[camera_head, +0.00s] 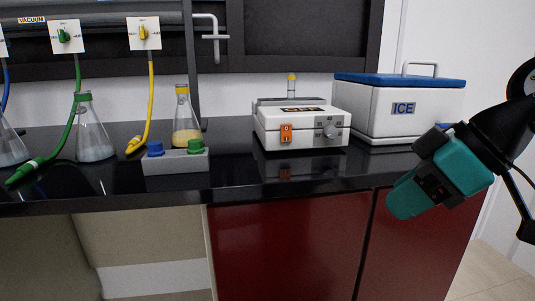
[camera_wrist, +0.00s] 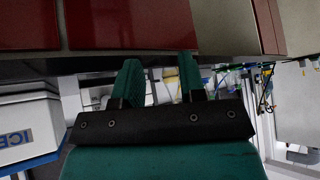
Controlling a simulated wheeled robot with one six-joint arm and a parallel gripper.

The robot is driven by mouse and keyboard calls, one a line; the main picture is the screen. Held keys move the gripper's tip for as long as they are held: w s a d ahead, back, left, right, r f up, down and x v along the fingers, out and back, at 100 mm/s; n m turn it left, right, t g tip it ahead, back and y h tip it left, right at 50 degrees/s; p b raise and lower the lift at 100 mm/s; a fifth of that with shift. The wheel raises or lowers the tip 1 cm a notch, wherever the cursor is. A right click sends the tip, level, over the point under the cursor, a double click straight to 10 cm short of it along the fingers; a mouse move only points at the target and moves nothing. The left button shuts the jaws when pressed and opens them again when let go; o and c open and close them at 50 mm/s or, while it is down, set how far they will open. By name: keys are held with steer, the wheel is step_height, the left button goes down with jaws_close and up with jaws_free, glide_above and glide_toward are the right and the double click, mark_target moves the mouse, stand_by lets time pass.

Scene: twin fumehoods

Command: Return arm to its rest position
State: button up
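My gripper (camera_head: 408,198), teal with a black wrist, hangs at the right in the head view, in front of the bench edge and the red cabinet doors, tilted down to the left. In the wrist view, two teal fingers of my gripper (camera_wrist: 160,78) stand apart with nothing between them but distant background. The gripper is open and empty. Its fingertips are not clearly seen in the head view.
The black bench (camera_head: 235,170) holds a white hotplate-like box (camera_head: 300,128), an ice box (camera_head: 385,108) with a blue lid, flasks (camera_head: 94,138), and a grey block (camera_head: 175,162) with blue and green caps. Red cabinet doors (camera_head: 285,245) are below. Open floor (camera_head: 490,272) shows at the lower right.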

steer(key=s+a+f+m+g+h, duration=0.2)
steer(key=s+a+f+m+g, duration=0.15)
steer(key=s+f, duration=0.65)
step_height(320, 180, up, 26)
steer(key=p, duration=2.4)
steer(key=shift+s+a+n+g+p, duration=0.3)
steer(key=shift+s+a+n+g, duration=0.05)
steer(key=shift+s+g, duration=0.1)
